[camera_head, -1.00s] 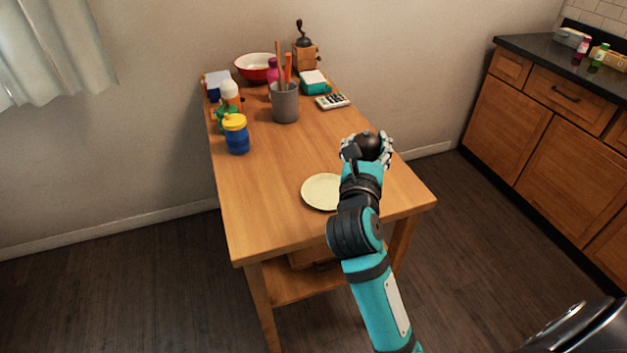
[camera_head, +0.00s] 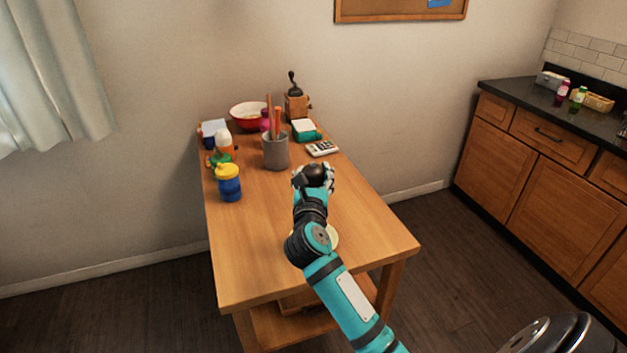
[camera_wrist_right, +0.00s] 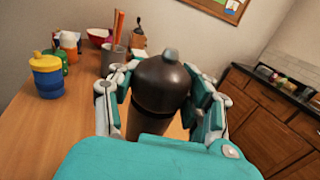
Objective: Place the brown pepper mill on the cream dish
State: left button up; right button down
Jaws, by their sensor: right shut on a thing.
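The brown pepper mill (camera_wrist_right: 161,85) is upright between the fingers of my right gripper (camera_head: 314,178), which is shut on it. In the right wrist view its dark round top and metal knob show, and its lower body is partly hidden. In the head view only its dark top (camera_head: 317,170) shows clearly. The cream dish (camera_head: 334,237) lies on the wooden table, mostly hidden under my right arm; only its right edge shows. The gripper and mill are farther back on the table than the dish. My left gripper is not in view.
A blue jar with yellow lid (camera_head: 229,183) stands at the table's left. A grey utensil cup (camera_head: 276,152), red bowl (camera_head: 248,116), coffee grinder (camera_head: 296,105), teal box (camera_head: 305,131) and calculator (camera_head: 322,148) stand toward the back. The table's front left is clear.

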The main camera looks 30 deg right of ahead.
jog(key=shift+w+d, duration=0.2)
jog(key=shift+w, duration=0.1)
jog(key=shift+w+d, duration=0.25)
jog(key=shift+w, duration=0.05)
notch_tip(320, 180, down, 3)
jog(key=shift+f, duration=0.55)
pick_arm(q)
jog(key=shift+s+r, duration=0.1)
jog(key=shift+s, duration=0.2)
pick_arm(e)
jog(key=c, duration=0.5)
grip_release()
jog(key=shift+c, duration=0.2)
jog(key=shift+r, duration=0.1)
